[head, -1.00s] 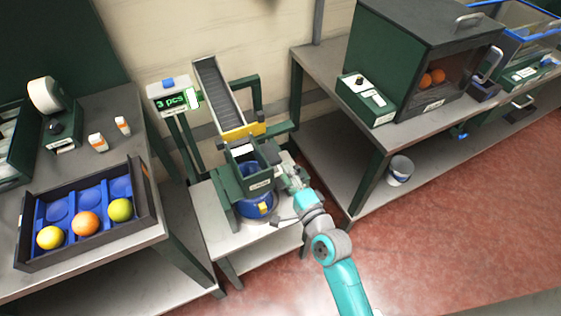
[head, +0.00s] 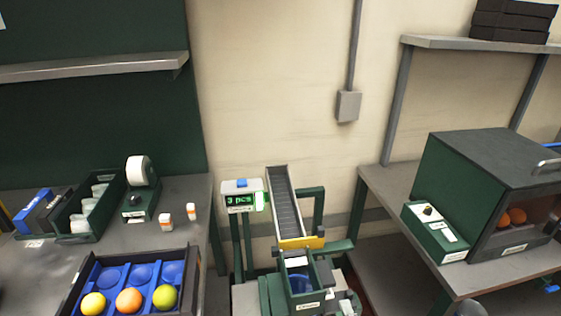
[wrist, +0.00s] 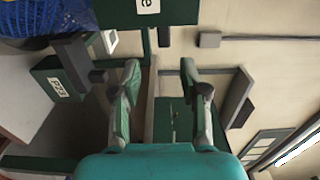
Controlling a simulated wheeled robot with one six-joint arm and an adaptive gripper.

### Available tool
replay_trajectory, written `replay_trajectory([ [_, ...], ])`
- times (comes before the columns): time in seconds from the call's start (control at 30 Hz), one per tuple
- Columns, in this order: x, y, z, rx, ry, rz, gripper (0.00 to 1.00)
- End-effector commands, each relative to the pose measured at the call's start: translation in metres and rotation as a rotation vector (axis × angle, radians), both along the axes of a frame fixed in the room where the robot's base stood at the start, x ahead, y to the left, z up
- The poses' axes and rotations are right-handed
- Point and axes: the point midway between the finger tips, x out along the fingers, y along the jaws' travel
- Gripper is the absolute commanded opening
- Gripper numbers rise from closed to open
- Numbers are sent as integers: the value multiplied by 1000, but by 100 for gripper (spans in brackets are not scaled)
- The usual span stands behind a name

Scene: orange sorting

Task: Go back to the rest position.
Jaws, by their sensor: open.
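My gripper (wrist: 166,95) shows in the wrist view with its two fingers spread apart and nothing between them. It is open and empty. In the head view my arm and gripper are not clearly seen. In the wrist view, a blue basket-like container (wrist: 40,18) is at the upper left, and a dark green labelled part (wrist: 125,12) is at the top, apart from the fingers.
A chute (head: 284,200) with a yellow lip slopes down to a green stand with a blue bin (head: 300,283). A counter display (head: 241,197) reads 3 pcs. A tray (head: 72,300) holds three fruits at left. A dark cabinet (head: 480,150) with oranges stands at right.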

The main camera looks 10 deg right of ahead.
Motion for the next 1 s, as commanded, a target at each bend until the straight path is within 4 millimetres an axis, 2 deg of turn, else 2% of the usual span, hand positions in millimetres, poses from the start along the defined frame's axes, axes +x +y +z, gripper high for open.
replay_trajectory([
  [0.17,-35,3,-16,-117,35,-15,44],
  [0.3,-85,5,-31,-307,80,-29,44],
  [0.5,-156,9,-38,-599,136,-23,44],
  [0.73,-233,13,-30,-939,183,23,44],
  [1.0,-308,19,-3,-1329,201,117,44],
])
